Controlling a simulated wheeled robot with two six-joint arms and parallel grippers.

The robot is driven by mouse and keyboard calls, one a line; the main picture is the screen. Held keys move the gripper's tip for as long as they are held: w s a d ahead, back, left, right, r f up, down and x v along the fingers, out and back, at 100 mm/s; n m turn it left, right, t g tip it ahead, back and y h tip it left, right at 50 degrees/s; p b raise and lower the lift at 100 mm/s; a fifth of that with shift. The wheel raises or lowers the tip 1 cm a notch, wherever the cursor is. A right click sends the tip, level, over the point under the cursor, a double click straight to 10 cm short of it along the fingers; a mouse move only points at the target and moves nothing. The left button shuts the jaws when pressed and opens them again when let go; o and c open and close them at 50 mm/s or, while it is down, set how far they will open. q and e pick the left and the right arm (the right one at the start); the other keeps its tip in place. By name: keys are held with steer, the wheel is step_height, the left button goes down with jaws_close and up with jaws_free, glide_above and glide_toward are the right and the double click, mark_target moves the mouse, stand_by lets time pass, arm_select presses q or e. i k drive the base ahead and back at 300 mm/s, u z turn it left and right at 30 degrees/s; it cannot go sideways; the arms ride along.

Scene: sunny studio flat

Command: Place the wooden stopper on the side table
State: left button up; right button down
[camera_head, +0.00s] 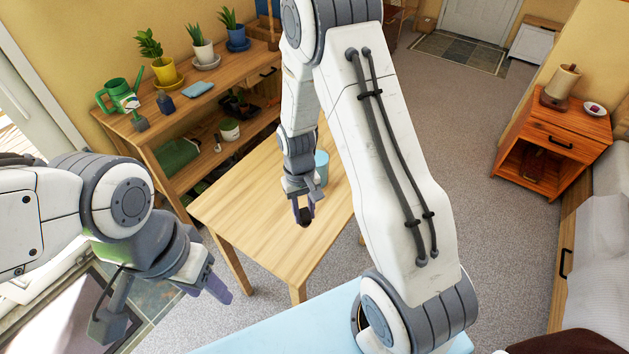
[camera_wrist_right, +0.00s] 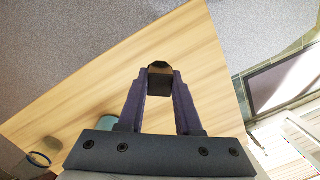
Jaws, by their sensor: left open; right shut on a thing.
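My right gripper (camera_head: 304,212) is shut on a small dark piece with a brownish top, which I take for the wooden stopper (camera_head: 306,215). The stopper also shows between the purple fingers in the right wrist view (camera_wrist_right: 159,80). It is held over the light wooden table (camera_head: 238,205), which I take for the side table; its height above the top is hard to tell. The table also fills much of the right wrist view (camera_wrist_right: 85,95). My left gripper (camera_head: 217,287) is open and empty, low at the left, apart from the table.
A blue cup (camera_head: 321,168) stands on the table behind my right gripper. A shelf bench (camera_head: 150,128) with potted plants and a green watering can (camera_head: 120,95) stands behind. An orange-brown cabinet (camera_head: 557,140) is at right. The table's near part looks bare.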

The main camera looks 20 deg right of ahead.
mark_target(238, 207)
steer(key=k, duration=1.25)
steer(key=u, duration=0.9)
steer(key=i, duration=1.85)
steer(key=z, duration=0.6)
